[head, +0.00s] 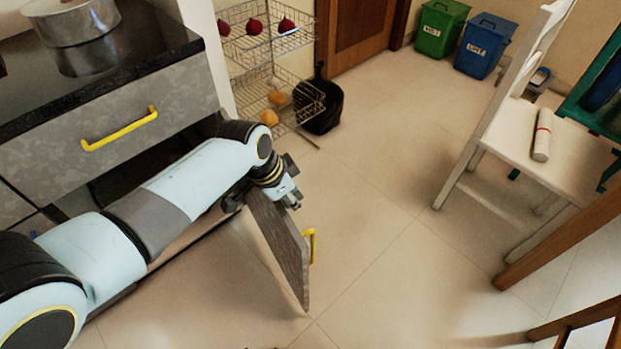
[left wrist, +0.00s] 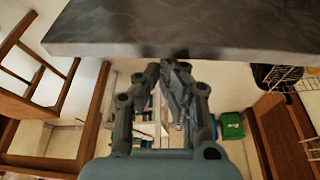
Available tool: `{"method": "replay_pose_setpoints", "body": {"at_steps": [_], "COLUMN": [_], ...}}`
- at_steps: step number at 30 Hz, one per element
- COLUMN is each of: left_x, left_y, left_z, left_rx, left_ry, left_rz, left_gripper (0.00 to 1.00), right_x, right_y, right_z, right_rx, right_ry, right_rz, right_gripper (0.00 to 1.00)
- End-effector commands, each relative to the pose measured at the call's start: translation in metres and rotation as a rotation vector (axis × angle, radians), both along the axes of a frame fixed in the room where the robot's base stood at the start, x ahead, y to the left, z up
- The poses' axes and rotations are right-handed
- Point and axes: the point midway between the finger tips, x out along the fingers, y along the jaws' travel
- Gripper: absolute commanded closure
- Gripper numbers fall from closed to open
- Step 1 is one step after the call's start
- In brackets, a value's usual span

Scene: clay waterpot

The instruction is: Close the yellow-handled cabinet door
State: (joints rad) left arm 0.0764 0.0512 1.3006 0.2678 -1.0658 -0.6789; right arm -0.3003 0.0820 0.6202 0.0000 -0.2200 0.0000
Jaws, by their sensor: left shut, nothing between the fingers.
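The cabinet door (head: 278,243) stands open, swung out from the cabinet under the counter. Its yellow handle (head: 309,245) is on the outer face, near the free edge. My left arm reaches across the cabinet front, and my left gripper (head: 292,199) is at the top of the door near its hinge side. The left gripper is shut and empty. In the left wrist view the shut fingers (left wrist: 172,68) point at a grey panel edge (left wrist: 190,30); I cannot tell whether they touch it. My right gripper is not in view.
A drawer with a yellow handle (head: 119,129) is shut above the cabinet opening. A wire rack (head: 268,70) and a black vase (head: 319,104) stand beyond the cabinet. A white chair (head: 520,130) is at the right. The floor between is clear.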

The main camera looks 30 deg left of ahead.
Motion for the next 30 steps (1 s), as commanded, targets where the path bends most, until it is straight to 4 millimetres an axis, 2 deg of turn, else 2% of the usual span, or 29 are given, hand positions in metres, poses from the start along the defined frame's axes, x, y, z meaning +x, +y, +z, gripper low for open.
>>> {"method": "replay_pose_setpoints", "body": {"at_steps": [1,4,11,15,21,30], "left_x": [-0.016,-0.045,-0.109,-0.141,-0.174,-0.197], "left_y": [0.011,0.03,0.087,0.129,0.187,0.257], "left_z": [0.006,0.006,0.0,-0.003,-0.006,-0.004], "left_rx": [0.005,0.006,0.006,0.006,0.006,0.002], "left_ry": [0.005,0.005,0.005,0.008,0.009,0.005], "left_rz": [-0.035,-0.124,-0.342,-0.476,-0.652,-0.847], "left_gripper": [1.0,1.0,1.0,1.0,1.0,1.0], "right_x": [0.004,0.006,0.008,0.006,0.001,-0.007], "right_y": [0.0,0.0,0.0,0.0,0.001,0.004], "right_z": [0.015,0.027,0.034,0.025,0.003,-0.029], "right_rx": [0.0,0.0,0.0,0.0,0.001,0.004], "right_ry": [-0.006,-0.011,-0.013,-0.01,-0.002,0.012], "right_rz": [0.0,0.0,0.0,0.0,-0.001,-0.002], "right_gripper": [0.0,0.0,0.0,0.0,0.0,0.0]}}
